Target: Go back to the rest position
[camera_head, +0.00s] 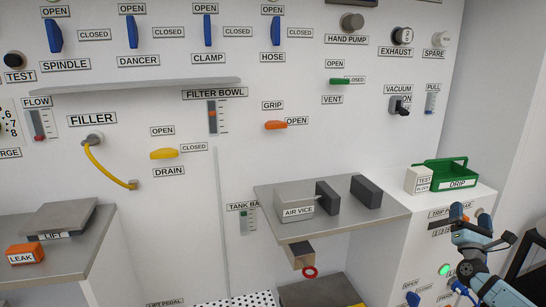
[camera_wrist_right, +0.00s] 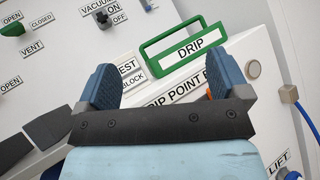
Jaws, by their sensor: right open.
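My right gripper (camera_head: 467,215) is at the lower right of the head view, in front of the white cabinet with the drip tray. In the right wrist view its two blue fingers (camera_wrist_right: 167,88) stand wide apart with nothing between them. The green drip tray (camera_head: 446,175) lies beyond the fingers, apart from them. It also shows in the right wrist view (camera_wrist_right: 183,45). The white test block (camera_head: 418,179) stands beside the tray and is partly hidden by a finger in the wrist view. My left gripper is in neither view.
A grey shelf (camera_head: 350,228) carries the air vice (camera_head: 294,199) and dark jaw blocks. The wall panel holds labelled levers, including a yellow drain handle (camera_head: 164,154) and an orange grip handle (camera_head: 276,125). An orange leak box (camera_head: 25,254) sits on the left bench. A lit green button (camera_head: 445,270) is near my right arm.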

